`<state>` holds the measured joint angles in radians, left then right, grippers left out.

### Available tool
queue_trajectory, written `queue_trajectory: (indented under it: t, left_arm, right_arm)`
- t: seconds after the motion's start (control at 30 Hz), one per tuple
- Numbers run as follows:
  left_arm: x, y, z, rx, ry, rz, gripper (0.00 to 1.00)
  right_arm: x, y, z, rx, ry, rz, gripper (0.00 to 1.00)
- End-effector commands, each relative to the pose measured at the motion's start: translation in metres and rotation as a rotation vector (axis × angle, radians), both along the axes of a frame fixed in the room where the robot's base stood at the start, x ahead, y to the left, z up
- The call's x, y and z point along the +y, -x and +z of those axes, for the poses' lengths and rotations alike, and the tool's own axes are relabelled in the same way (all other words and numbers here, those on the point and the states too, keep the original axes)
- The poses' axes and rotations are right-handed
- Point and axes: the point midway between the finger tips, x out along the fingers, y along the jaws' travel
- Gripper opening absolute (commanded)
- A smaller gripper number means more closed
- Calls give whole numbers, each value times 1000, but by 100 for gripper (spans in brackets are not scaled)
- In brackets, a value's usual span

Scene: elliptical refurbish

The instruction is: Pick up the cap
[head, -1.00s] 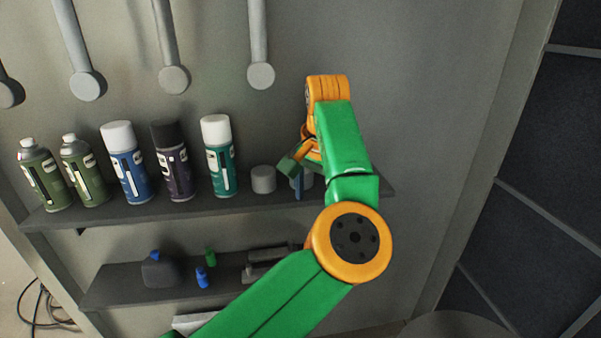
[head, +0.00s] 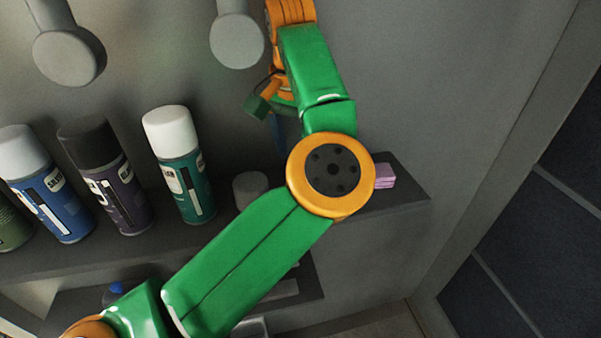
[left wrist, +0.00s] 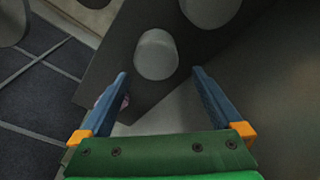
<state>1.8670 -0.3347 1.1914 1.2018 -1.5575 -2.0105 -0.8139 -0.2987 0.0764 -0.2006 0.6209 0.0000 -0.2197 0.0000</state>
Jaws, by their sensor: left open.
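A pale grey cap-like cylinder (left wrist: 157,54) stands on the dark shelf, just beyond and between my fingertips in the left wrist view. I cannot tell from looks alone which is the cap. My left gripper (left wrist: 160,73) is open, its two blue fingers apart with nothing between them. My right gripper is not in view.
Spray cans, including a teal one (head: 180,165), a purple one (head: 105,175) and a blue one (head: 45,185), stand left on the shelf (head: 395,208). A pink block (head: 382,177) sits near its right end. Grey rods with round ends (head: 238,40) hang above.

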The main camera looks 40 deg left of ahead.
Motion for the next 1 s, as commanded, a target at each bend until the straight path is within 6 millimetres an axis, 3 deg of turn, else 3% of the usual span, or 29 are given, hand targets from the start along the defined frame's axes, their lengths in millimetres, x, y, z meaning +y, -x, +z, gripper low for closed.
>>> queue_trajectory:
  t: [0.1,0.23,0.5,0.57,0.77,1.0]
  left_arm:
    - [-1,0,-26,3,-1,1,100]
    - [-1,-1,-46,2,1,-1,100]
    - [0,-3,-56,-1,-1,-1,100]
    - [0,-3,-56,-1,-1,-1,89]
    - [0,-3,-56,-1,-1,-1,35]
    - [0,-3,-54,-1,-1,-1,34]
  right_arm:
    - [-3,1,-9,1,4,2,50]
    - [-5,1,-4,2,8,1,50]
    - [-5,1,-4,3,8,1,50]
    - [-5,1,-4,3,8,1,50]
    - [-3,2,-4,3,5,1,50]
    - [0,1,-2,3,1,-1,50]
